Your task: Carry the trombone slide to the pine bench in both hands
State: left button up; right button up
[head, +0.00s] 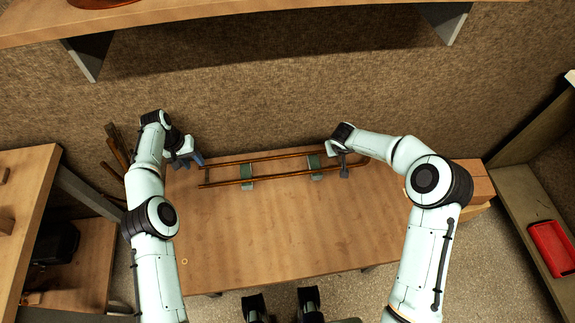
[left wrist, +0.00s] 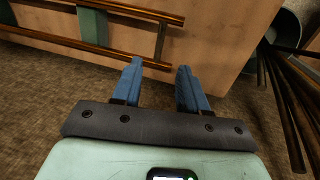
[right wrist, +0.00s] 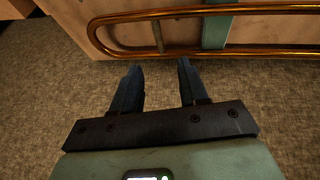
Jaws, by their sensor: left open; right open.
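The trombone slide (head: 282,175), two long parallel brass tubes, lies across two green supports (head: 247,172) near the far edge of a wooden table. My left gripper (head: 198,160) is open and empty near the slide's left end. In the left wrist view the slide's end crosspiece (left wrist: 161,42) is just ahead of the parted fingers (left wrist: 158,66). My right gripper (head: 343,172) is open near the slide's right, curved end. In the right wrist view the slide's bend (right wrist: 94,35) and tubes lie ahead of the empty fingers (right wrist: 158,66), apart from them.
The wooden table (head: 270,235) is mostly bare in front of the slide. Another wooden bench (head: 30,185) stands at the left, and a shelf (head: 240,20) hangs above. A cardboard-brown box (head: 470,180) and a red tray (head: 551,248) are at the right. Dark rods (left wrist: 285,110) stand beside the left gripper.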

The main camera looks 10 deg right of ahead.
pick_arm(q)
jog(key=f, duration=0.2)
jog(key=d+f, duration=0.1)
jog(key=f, duration=0.5)
jog(key=shift+d+f, duration=0.2)
jog(key=shift+d, duration=0.15)
pick_arm(e)
jog(key=x, duration=0.8)
jog(key=shift+w+f, duration=0.15)
jog(key=shift+f, duration=0.15)
pick_arm(q)
grip_shut()
pick_arm(e)
grip_shut()
